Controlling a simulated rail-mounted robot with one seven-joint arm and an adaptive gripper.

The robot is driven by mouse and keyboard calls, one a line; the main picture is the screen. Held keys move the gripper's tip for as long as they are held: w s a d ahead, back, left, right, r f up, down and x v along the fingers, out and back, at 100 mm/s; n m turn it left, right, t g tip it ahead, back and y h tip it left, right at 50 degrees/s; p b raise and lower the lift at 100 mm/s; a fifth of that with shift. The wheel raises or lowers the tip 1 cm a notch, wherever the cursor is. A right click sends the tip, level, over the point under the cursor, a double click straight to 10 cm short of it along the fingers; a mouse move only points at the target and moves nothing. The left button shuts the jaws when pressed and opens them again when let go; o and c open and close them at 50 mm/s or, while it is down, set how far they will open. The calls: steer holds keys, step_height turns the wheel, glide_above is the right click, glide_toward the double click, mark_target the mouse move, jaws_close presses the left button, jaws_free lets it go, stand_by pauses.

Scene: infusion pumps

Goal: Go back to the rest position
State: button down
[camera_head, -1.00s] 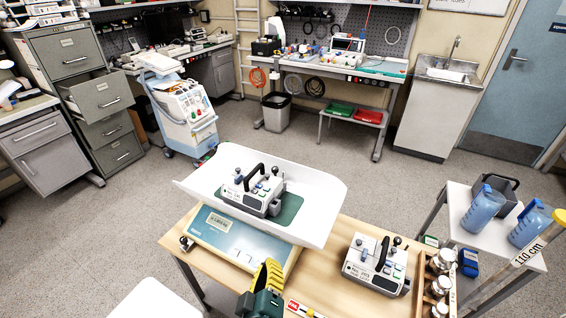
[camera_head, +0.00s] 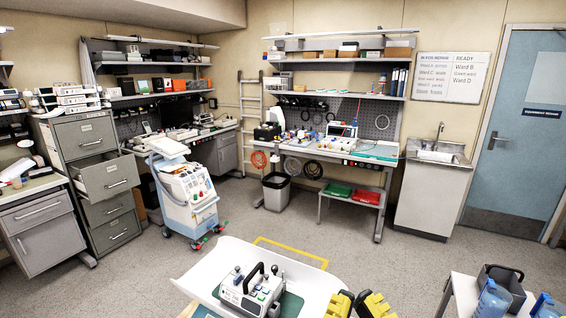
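My gripper (camera_head: 357,302) shows at the bottom edge of the head view, with two yellow fingertips pointing up and a gap between them. It is open and nothing shows between the fingers. It appears just right of the white scale tray (camera_head: 222,262). A grey-white infusion pump (camera_head: 252,290) with a black handle stands in this tray on a dark green pad. The gripper is apart from the pump. The rest of my arm is below the picture.
A side table (camera_head: 462,287) with a grey bin (camera_head: 503,278) and blue jugs (camera_head: 490,300) stands at the lower right. A blue-white wheeled machine (camera_head: 188,200) stands left of centre. A workbench (camera_head: 340,150) and sink (camera_head: 432,190) line the back. Open floor lies between.

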step_height(320, 180, up, 27)
steer(key=p, duration=2.4)
steer(key=shift+r+p, duration=0.15)
steer(key=shift+p, duration=0.2)
